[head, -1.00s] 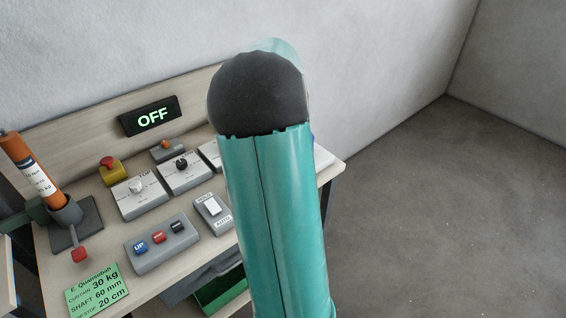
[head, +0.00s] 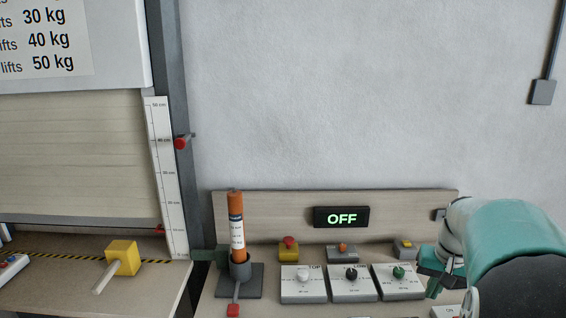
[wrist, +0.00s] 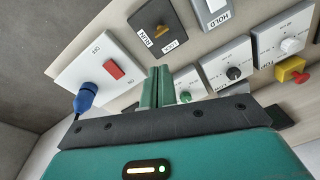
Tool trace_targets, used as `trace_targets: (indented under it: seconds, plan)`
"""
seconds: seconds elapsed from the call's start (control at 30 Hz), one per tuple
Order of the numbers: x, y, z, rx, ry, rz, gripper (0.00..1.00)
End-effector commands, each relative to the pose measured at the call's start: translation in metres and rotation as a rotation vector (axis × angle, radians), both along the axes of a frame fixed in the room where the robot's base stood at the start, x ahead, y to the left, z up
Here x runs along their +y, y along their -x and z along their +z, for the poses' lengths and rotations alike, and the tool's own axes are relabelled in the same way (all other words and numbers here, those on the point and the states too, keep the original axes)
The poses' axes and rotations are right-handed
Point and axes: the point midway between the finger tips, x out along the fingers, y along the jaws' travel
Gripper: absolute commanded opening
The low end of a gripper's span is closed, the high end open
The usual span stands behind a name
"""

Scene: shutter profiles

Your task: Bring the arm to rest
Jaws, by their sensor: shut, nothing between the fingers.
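My arm, teal and black, reaches in from the right edge of the head view. My gripper (head: 436,278) hangs over the right part of the bench (head: 390,205), and its tips are partly cut off by my own arm. In the wrist view the two green fingers (wrist: 160,86) are together and hold nothing. Beyond them are a white box with a red switch (wrist: 114,69) and a blue plug (wrist: 88,97) in it. I cannot tell whether the fingers touch anything.
A display (head: 341,217) reads OFF. Dial boxes with a white knob (head: 303,274), black knob (head: 351,272) and green knob (head: 398,271) stand below it. An orange tube (head: 236,222) stands in a grey holder (head: 241,270). A shutter (head: 70,160) with a scale (head: 166,170) is at left.

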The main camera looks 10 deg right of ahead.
Motion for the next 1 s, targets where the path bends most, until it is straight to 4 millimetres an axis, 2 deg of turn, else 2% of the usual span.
trace_targets:
  seconds: [0.03, 0.17, 0.3, 0.5, 0.6, 0.7, 0.8, 1.0]
  plan:
    - [0.026, -0.001, 0.011, -0.029, 0.004, 0.04, 0.0]
    - [0.085, 0.003, 0.029, -0.089, 0.018, 0.132, 0.0]
    - [0.146, 0.016, 0.044, -0.149, 0.042, 0.236, 0.0]
    - [0.222, 0.049, 0.053, -0.234, 0.091, 0.38, 0.0]
    - [0.253, 0.069, 0.053, -0.278, 0.123, 0.448, 0.0]
    - [0.276, 0.087, 0.05, -0.313, 0.152, 0.501, 0.0]
    - [0.289, 0.099, 0.047, -0.337, 0.174, 0.537, 0.0]
    - [0.295, 0.106, 0.044, -0.349, 0.186, 0.553, 0.0]
